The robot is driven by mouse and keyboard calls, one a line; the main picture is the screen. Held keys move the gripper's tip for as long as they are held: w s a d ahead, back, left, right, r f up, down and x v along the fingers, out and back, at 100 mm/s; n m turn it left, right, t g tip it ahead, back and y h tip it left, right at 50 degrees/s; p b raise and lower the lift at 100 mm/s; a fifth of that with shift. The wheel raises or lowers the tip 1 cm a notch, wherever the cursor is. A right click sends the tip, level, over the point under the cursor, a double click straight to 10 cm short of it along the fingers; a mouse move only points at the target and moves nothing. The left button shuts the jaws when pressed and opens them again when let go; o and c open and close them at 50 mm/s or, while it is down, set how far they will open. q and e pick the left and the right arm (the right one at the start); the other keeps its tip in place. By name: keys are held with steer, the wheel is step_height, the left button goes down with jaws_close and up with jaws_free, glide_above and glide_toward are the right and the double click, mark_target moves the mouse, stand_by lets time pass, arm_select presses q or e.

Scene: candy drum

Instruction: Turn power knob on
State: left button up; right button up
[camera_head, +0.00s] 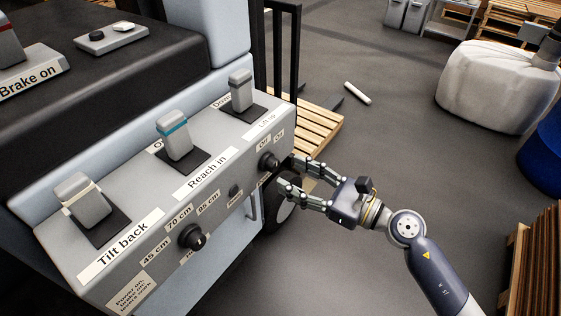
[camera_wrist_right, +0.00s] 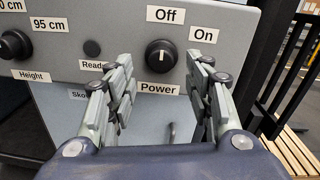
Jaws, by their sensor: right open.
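The power knob (camera_wrist_right: 161,56) is a round black knob on the grey panel's front face, above a "Power" label (camera_wrist_right: 159,88). Its white mark points up, nearer the "Off" label (camera_wrist_right: 165,15) than the "On" label (camera_wrist_right: 203,35) at its right. The knob also shows in the head view (camera_head: 268,161) at the panel's right end. My right gripper (camera_head: 285,174) is open just in front of the panel, its fingers pointing at it. In the right wrist view, the fingertips (camera_wrist_right: 160,72) are spread to either side of the knob and slightly below it. My left gripper is not in view.
A black height knob (camera_head: 191,237) and a small ready light (camera_head: 234,191) sit left on the same panel. Three levers, including one with a blue band (camera_head: 174,136), stand on top. A wooden pallet (camera_head: 315,128) lies behind. Open floor is to the right.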

mark_target(277, 167)
steer(key=p+x, duration=0.1)
steer(key=x, duration=0.4)
steer(key=shift+d, duration=0.15)
steer(key=c, duration=1.1)
